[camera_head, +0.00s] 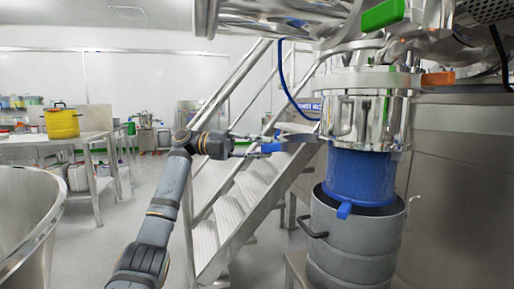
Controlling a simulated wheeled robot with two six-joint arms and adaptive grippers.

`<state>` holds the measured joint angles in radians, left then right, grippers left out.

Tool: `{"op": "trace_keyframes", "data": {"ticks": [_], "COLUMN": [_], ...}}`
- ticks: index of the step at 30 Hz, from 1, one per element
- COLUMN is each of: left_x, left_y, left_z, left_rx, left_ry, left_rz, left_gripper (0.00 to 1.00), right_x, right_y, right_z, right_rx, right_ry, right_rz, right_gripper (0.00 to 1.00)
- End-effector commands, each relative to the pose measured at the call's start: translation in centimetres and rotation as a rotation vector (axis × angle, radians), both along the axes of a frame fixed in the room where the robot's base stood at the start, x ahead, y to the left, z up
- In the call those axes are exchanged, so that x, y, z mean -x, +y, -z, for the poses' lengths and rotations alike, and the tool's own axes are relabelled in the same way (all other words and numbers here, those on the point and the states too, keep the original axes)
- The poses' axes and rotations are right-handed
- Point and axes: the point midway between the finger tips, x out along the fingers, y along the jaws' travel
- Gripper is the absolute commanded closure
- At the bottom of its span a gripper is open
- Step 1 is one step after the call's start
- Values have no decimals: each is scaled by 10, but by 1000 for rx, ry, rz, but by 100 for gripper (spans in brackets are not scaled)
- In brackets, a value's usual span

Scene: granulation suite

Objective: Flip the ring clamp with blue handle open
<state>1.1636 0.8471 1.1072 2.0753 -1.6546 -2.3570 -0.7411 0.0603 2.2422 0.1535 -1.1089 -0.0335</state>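The blue handle (273,147) of a ring clamp sticks out to the left from the steel vessel (366,120). My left gripper (262,147) comes in from the left at the height of this handle. Its two thin fingers look spread, one above and one below the handle's outer end. At this size I cannot tell whether they touch it. A second blue handle (344,210) sits lower, at the bottom front of the blue sleeve (360,177). My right gripper is not in view.
A grey drum (352,245) with a side handle stands under the sleeve. Metal stairs (232,215) with railings rise behind my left arm. An orange handle (437,78) and a green handle (383,15) are higher up. A large steel bowl (25,225) is at the left.

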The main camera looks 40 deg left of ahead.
Motion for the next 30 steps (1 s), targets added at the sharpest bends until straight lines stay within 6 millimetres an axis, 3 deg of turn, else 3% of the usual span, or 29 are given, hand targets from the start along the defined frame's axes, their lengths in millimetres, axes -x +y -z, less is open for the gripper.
{"op": "trace_keyframes", "data": {"ticks": [1, 6, 16, 30], "left_x": [-3, -3, 0, 37], "left_y": [0, 0, 5, 98], "left_z": [-3, -3, -3, -4], "left_rx": [10, 8, 7, 11], "left_ry": [-5, -4, -4, -8], "left_rz": [-13, -10, -9, -10], "left_gripper": [74, 55, 55, 55], "right_x": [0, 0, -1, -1], "right_y": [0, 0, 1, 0], "right_z": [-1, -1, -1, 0], "right_rx": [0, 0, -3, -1], "right_ry": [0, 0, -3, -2], "right_rz": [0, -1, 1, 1], "right_gripper": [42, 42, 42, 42]}}
